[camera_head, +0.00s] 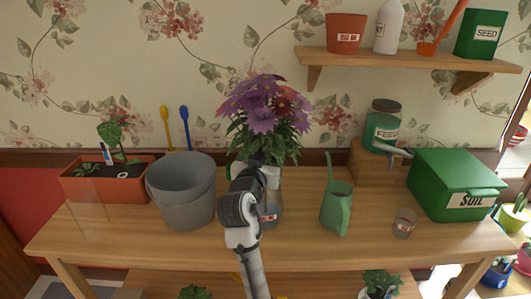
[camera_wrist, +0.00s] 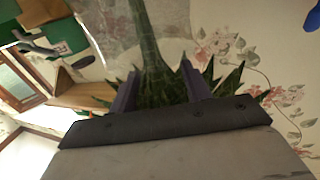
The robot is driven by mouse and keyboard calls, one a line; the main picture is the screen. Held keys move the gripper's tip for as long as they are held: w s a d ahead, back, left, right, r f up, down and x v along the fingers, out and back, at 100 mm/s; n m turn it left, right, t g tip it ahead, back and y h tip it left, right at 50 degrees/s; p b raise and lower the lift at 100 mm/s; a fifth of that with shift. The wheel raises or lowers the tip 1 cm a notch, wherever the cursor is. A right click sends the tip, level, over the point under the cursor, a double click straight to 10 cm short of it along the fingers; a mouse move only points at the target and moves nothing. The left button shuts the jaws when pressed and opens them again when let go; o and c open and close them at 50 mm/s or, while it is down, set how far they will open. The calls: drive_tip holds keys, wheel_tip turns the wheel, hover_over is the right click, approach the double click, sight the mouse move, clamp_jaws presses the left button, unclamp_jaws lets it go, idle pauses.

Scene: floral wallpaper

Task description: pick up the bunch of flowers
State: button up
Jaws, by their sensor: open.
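The bunch of flowers (camera_head: 262,112) has purple and reddish blooms over green leaves. It stands upright in a clear glass vase (camera_head: 271,214) on the wooden table, behind my arm. My gripper (camera_head: 268,174) is at the stems just below the leaves. In the wrist view, my gripper (camera_wrist: 158,78) is open, with one finger on each side of the green stems of the bunch of flowers (camera_wrist: 150,48). The stems pass between the fingers, and leaves show around and beyond them. My arm hides part of the vase in the head view.
A grey bucket (camera_head: 183,194) and a planter (camera_head: 108,186) stand to the left. A green watering can (camera_head: 337,210), a small glass (camera_head: 404,223) and a green soil box (camera_head: 459,180) stand to the right. A shelf (camera_head: 405,62) hangs at upper right.

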drive_tip(key=shift+c, duration=0.3)
drive_tip(key=c, duration=1)
drive_tip(key=shift+r, duration=0.1)
